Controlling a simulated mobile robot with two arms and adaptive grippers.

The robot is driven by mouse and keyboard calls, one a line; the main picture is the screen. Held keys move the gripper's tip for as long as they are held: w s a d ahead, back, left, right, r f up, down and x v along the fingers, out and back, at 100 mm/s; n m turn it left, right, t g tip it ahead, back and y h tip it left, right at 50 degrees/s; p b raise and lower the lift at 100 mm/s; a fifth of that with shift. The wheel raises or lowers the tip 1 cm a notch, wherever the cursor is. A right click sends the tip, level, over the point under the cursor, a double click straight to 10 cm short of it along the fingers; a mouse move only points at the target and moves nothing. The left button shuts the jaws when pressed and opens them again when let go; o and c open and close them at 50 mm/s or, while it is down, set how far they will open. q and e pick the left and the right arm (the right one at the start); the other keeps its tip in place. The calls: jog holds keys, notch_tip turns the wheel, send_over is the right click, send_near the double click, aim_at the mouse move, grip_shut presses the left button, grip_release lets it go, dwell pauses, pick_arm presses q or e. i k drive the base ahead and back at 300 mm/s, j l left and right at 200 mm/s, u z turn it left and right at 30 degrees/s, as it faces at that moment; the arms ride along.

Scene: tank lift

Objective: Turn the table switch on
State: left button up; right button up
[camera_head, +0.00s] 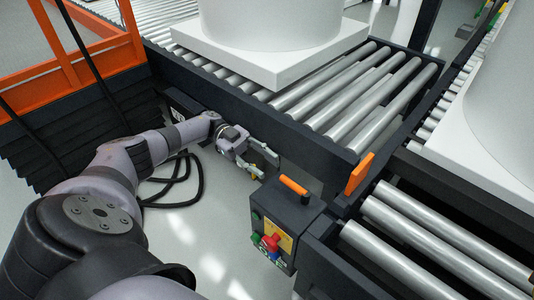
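A dark control box (287,223) stands at the corner between the conveyors. It has an orange lever (294,185) on top and a yellow front panel with red, green and blue knobs (270,242). I cannot tell for sure which of these is the table switch. My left arm reaches in from the left. My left gripper (263,163) is above and left of the box in the picture, beside the dark side of the roller table. Its two fingers look spread apart, with nothing visible between them. It appears clear of the box. My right gripper is not in view.
The roller table (350,95) carries a white tank on a white square base (265,60). Another roller conveyor (430,240) and a second white tank (505,90) are at the right. An orange-railed lift (95,55) is at the left. A black cable (180,190) lies on the floor.

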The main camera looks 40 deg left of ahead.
aim_at(269, 243)
jog(key=k, duration=1)
